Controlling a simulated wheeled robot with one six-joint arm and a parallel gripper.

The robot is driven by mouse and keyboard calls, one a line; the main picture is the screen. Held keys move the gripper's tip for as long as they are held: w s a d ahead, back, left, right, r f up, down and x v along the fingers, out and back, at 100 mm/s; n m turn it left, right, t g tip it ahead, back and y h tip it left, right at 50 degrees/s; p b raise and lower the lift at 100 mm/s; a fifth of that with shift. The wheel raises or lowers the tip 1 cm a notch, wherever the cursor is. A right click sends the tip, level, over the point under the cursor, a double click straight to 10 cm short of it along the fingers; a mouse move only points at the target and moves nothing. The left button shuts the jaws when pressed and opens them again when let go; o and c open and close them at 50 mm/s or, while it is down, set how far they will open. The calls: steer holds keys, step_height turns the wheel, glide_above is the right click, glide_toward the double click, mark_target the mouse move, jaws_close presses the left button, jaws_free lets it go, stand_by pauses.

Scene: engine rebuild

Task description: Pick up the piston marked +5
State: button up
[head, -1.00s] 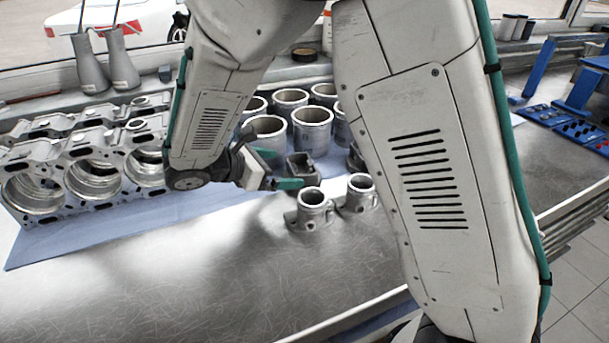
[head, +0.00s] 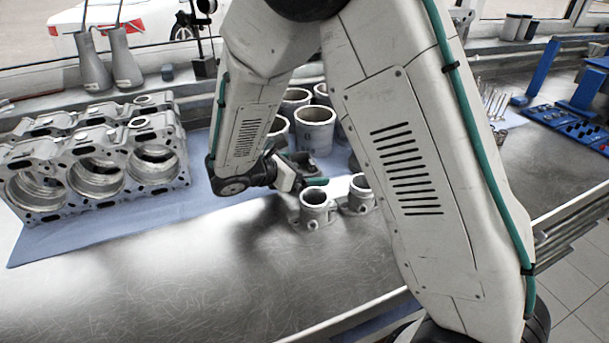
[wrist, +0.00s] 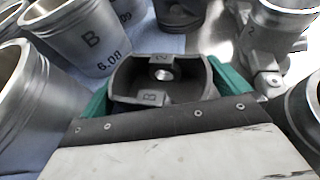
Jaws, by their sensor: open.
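In the wrist view a dark grey piston (wrist: 163,72) stands between the green fingertips of my gripper (wrist: 165,88), one finger on each side. I look into its hollow interior; a "B" and what looks like a "2" show on it. No "+5" is readable. My gripper is open; I cannot tell whether the fingers touch the piston. A second dark piston (wrist: 181,12) stands just beyond, partly cut off. In the head view my gripper (head: 302,184) is low over the bench behind the flanged metal parts, and my arm hides much of this area.
Metal cylinder liners (wrist: 82,32) stand close on the left in the wrist view. A flanged housing (wrist: 275,30) stands close on the right; two such housings (head: 316,209) show in the head view. The engine block (head: 95,165) is at left. The front bench (head: 190,270) is clear.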

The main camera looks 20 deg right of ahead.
steer(key=c, duration=1.1)
steer(key=shift+r, duration=0.1)
